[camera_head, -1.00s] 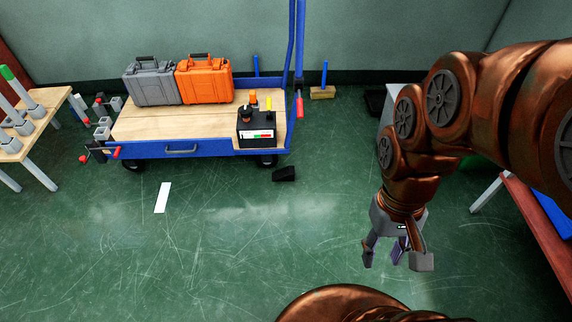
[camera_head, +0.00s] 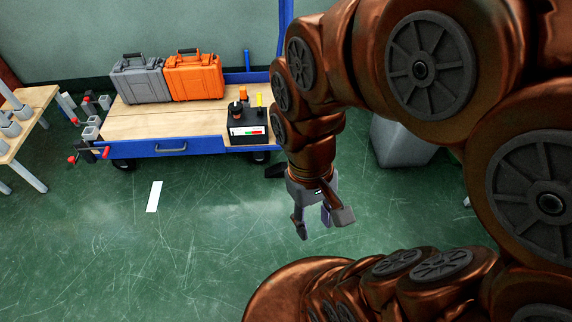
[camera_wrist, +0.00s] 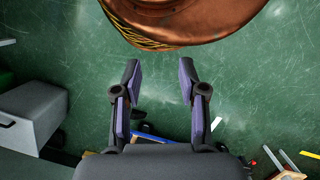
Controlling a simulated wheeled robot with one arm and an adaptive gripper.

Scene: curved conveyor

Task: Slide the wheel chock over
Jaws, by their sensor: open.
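The wheel chock (camera_head: 273,171), a small black wedge, lies on the green floor by the right end of the blue cart (camera_head: 170,149), close to its right wheel. My arm covers its right part in the head view. My gripper (camera_head: 322,226) points down above the floor, nearer to me than the chock and to its right, apart from it. The two purple-padded fingers stand apart with nothing between them in the wrist view (camera_wrist: 158,80). In that view I cannot pick out the chock with certainty.
The cart carries a grey case (camera_head: 139,80), an orange case (camera_head: 193,76) and a black box (camera_head: 247,127). A white strip (camera_head: 154,196) lies on open floor before it. A grey bin (camera_head: 402,143) stands behind my arm. A wooden table (camera_head: 24,110) is at the left.

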